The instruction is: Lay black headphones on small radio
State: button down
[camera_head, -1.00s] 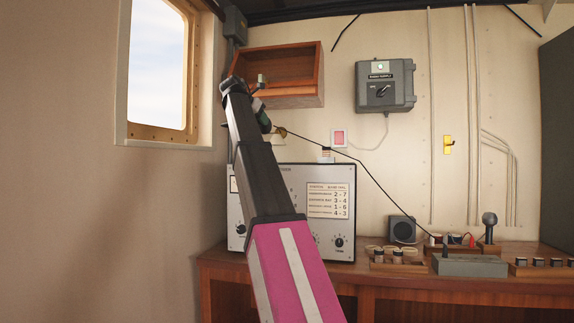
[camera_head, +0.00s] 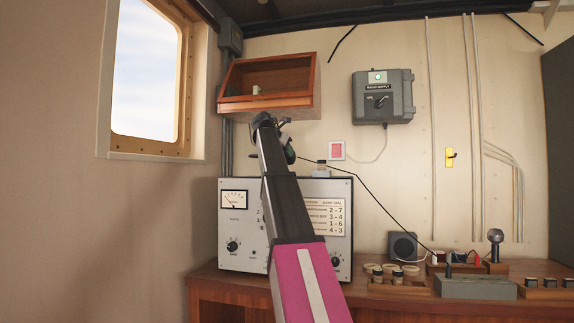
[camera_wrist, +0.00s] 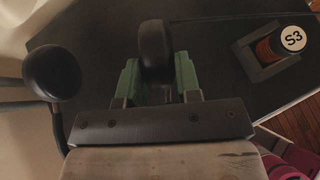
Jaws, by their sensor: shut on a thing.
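The black headphones (camera_wrist: 52,74) are in my gripper (camera_wrist: 158,82). In the wrist view one round black ear piece sits between the green fingers, and a larger cup hangs out at the left. In the head view my gripper (camera_head: 288,153) is above the light-fronted radio set (camera_head: 228,252), below the wall shelf. The headphones are mostly hidden there by my arm. A thin black cable runs from the gripper down right to the desk. The radio's dark top (camera_wrist: 225,75) lies below the gripper in the wrist view. I cannot tell whether the headphones touch it.
A holder with an S3-labelled round item (camera_wrist: 293,38) stands on the radio's top at the right. A wooden shelf (camera_head: 300,100) with a small cup is above. A dark speaker box (camera_head: 403,247), wooden racks (camera_head: 400,289) and a grey box (camera_head: 475,287) stand on the desk.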

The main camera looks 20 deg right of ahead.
jog(key=shift+w+d+f, duration=0.1)
jog(key=shift+d+f, duration=0.2)
jog(key=shift+d, duration=0.05)
jog(key=shift+f, duration=1.9)
jog(key=shift+f, duration=0.1)
jog(key=c, duration=0.8)
grip_release()
jog(key=v, duration=1.2)
